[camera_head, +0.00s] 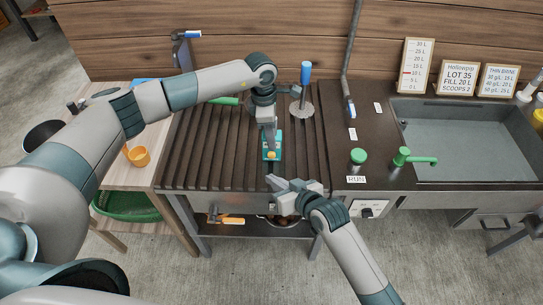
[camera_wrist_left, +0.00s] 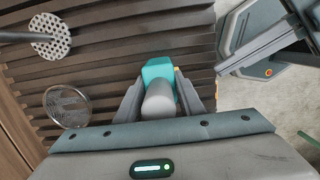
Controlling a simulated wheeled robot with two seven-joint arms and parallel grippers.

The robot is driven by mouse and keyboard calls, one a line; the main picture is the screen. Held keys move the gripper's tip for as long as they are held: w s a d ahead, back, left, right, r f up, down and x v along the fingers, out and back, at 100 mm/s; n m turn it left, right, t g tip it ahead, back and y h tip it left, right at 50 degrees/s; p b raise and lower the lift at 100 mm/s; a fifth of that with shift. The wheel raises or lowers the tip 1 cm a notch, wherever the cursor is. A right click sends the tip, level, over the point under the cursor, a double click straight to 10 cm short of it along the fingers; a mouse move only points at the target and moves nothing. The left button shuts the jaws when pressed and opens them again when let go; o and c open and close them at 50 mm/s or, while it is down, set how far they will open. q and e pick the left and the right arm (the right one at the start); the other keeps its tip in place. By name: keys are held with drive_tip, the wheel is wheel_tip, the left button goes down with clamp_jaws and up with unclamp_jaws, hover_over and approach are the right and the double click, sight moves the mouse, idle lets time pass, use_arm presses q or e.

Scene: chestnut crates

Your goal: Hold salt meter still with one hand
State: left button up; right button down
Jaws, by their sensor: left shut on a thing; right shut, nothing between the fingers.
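The salt meter is a small teal device (camera_head: 279,137) with a yellow-orange part at its near end, on the dark slatted rack. In the left wrist view its teal body (camera_wrist_left: 158,70) and a grey rounded part (camera_wrist_left: 159,100) sit between the fingers. My left gripper (camera_head: 270,148) comes down from above and is shut on the salt meter. It also shows in the left wrist view (camera_wrist_left: 165,98). My right gripper (camera_head: 272,181) is shut and empty, just in front of the meter, near the rack's front edge. The meter's display is not visible.
A blue-handled perforated tool (camera_head: 304,92) stands behind on the slatted rack (camera_head: 205,150). An orange cup (camera_head: 138,156) stands left. Signs lean at the back right.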

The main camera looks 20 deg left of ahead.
use_arm(q)
drive_tip(key=o, duration=1.3)
drive_tip(key=shift+c, duration=0.2)
drive_tip(key=shift+r, duration=0.1)
drive_tip(key=r, duration=0.4)
drive_tip(key=a+r, duration=0.1)
drive_tip(key=r, duration=0.6)
drive_tip(key=shift+s+a+r, duration=0.2)
drive_tip(key=shift+r, duration=0.2)
